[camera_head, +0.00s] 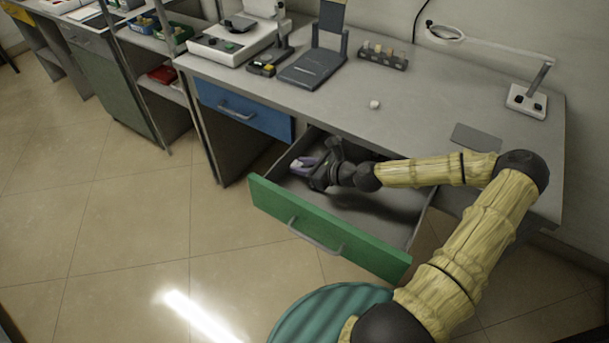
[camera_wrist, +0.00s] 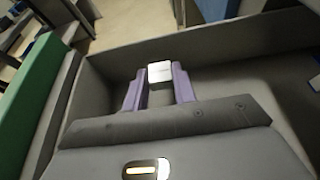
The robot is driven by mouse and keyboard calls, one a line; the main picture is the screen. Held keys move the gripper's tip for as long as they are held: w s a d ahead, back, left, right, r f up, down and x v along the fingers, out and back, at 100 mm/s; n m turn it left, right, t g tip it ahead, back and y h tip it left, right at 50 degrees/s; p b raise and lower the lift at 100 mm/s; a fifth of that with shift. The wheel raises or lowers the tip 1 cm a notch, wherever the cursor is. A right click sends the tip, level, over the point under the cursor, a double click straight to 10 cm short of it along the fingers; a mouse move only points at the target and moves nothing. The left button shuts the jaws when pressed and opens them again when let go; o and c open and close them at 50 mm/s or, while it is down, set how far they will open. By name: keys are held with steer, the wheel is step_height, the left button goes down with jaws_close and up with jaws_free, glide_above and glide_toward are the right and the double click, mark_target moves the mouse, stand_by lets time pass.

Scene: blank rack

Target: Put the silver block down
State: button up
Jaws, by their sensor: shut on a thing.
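The silver block (camera_wrist: 160,72) shows in the wrist view as a small pale block between the tips of my gripper (camera_wrist: 159,84). The purple fingers are closed on its two sides. In the head view my gripper (camera_head: 303,166) is inside the open green-fronted drawer (camera_head: 325,228), toward its left end. The block is too small to make out clearly there. I cannot tell whether the block touches the drawer floor.
The grey desk (camera_head: 430,107) stands above and behind the drawer. A blue drawer (camera_head: 243,108) is shut to the left. A small white object (camera_head: 374,104) and a dark tray of small pieces (camera_head: 383,58) are on the desk. A green stool (camera_head: 320,313) is in front.

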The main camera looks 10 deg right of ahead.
mark_target(303, 180)
steer(key=shift+f+b, duration=0.45)
steer(key=shift+f, duration=1.4)
steer(key=shift+f, duration=0.15)
steer(key=o, duration=1.1)
steer(key=shift+c, duration=0.2)
steer(key=shift+r, duration=0.2)
steer(key=p+v, duration=0.2)
steer(key=v, duration=1)
steer(key=shift+f, duration=0.15)
steer(key=shift+s, duration=0.1)
